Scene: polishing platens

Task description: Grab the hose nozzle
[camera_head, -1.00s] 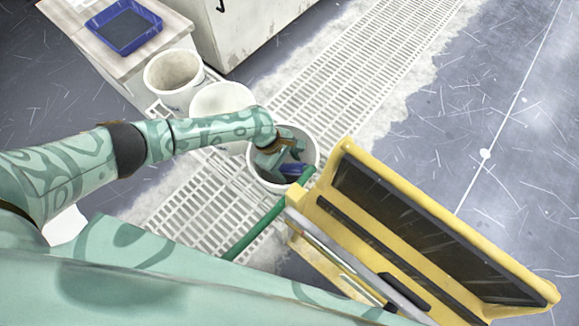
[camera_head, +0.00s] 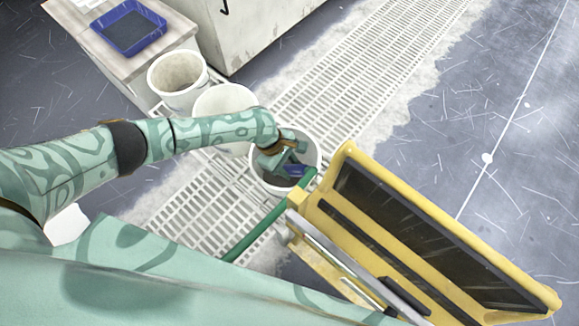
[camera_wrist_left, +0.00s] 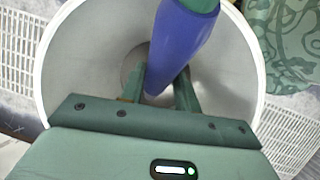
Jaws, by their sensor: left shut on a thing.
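The hose nozzle (camera_head: 297,171) is blue and sits at the mouth of a white bucket (camera_head: 256,172), by the end of a green hose (camera_head: 262,230). My left gripper (camera_head: 284,165) reaches into this bucket from the left. In the left wrist view the blue nozzle (camera_wrist_left: 182,40) lies between the two green fingers of my left gripper (camera_wrist_left: 160,78), which is shut on it. The nozzle's lower end shows between the fingers; its upper part runs out of the picture's top. My right gripper is not in view.
Two more white buckets (camera_head: 178,78) stand up-left of this one on a pale floor grating (camera_head: 345,85). A yellow-framed dark panel (camera_head: 430,230) stands close on the right. A bench with a blue tray (camera_head: 128,30) is at top left.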

